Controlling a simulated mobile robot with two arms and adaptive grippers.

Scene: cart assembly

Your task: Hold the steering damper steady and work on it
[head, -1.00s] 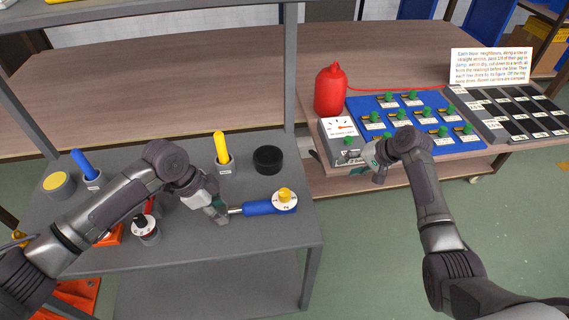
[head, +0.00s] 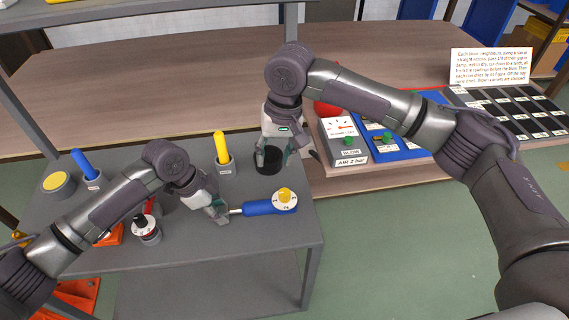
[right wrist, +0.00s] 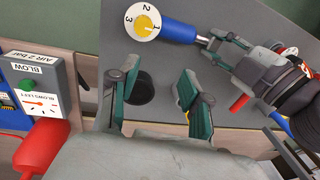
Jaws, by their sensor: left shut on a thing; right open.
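The steering damper (head: 258,209) is a blue cylinder with a metal rod at its left end and a white dial with a yellow knob (head: 285,197) at its right end. It lies level above the grey cart top. My left gripper (head: 221,212) is shut on the rod end. My right gripper (head: 274,157) is open and empty, pointing down above the black round pot (head: 268,161), behind the damper. In the right wrist view the damper (right wrist: 180,33) and its numbered dial lie beyond my open fingers (right wrist: 160,80); the black pot (right wrist: 139,88) shows between them.
A yellow-handled tool (head: 221,147) stands in a holder left of my right gripper. A blue-handled tool (head: 84,164) and a dark-knobbed pot (head: 145,229) stand further left. The blow gauge box (head: 343,142) and blue tray stand right.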

